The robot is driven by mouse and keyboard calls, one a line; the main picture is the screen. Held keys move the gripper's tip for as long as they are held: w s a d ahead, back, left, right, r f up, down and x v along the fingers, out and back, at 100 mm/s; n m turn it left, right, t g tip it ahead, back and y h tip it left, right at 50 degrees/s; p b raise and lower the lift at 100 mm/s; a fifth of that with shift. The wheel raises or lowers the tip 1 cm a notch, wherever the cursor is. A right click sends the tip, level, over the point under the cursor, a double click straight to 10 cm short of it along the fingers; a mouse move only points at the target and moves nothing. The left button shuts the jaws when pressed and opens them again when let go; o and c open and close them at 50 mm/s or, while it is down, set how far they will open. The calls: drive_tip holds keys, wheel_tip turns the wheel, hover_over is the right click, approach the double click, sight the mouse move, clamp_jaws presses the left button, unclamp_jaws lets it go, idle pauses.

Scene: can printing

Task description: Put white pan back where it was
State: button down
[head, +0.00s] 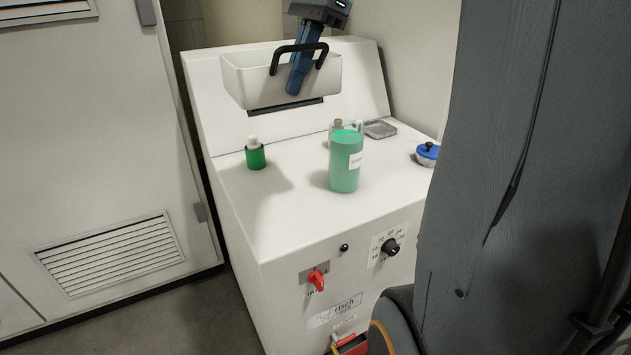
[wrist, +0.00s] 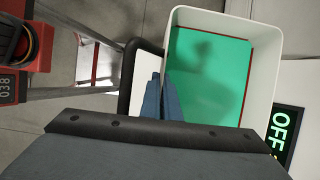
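The white pan (head: 251,85) is a white box with a black handle (head: 273,62) on its front. In the head view it is at the upper sloped panel of the white machine, above a dark slot (head: 290,107). I cannot tell whether it touches the panel. My gripper (head: 297,88) comes from above; its blue fingers are close together at the handle, in front of the pan's front wall. In the wrist view the pan (wrist: 262,70) has green inside, and the fingers (wrist: 165,85) lie between the handle (wrist: 126,80) and the pan. The grip point is partly hidden.
On the white machine top (head: 285,215) stand a large green bottle (head: 345,165), a small green bottle (head: 255,157), a grey tray (head: 380,129) and a blue-lidded jar (head: 428,152).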

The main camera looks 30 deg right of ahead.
wheel_tip(320, 180, down, 28)
drive_tip(key=p, duration=0.4)
drive_tip(key=shift+a+r+p, duration=0.1)
drive_tip(key=shift+r+p, duration=0.05)
drive_tip(key=shift+p, duration=0.25)
drive_tip(key=c, duration=2.5)
unclamp_jaws()
drive_tip(key=shift+f, duration=0.2)
drive_tip(key=o, duration=0.5)
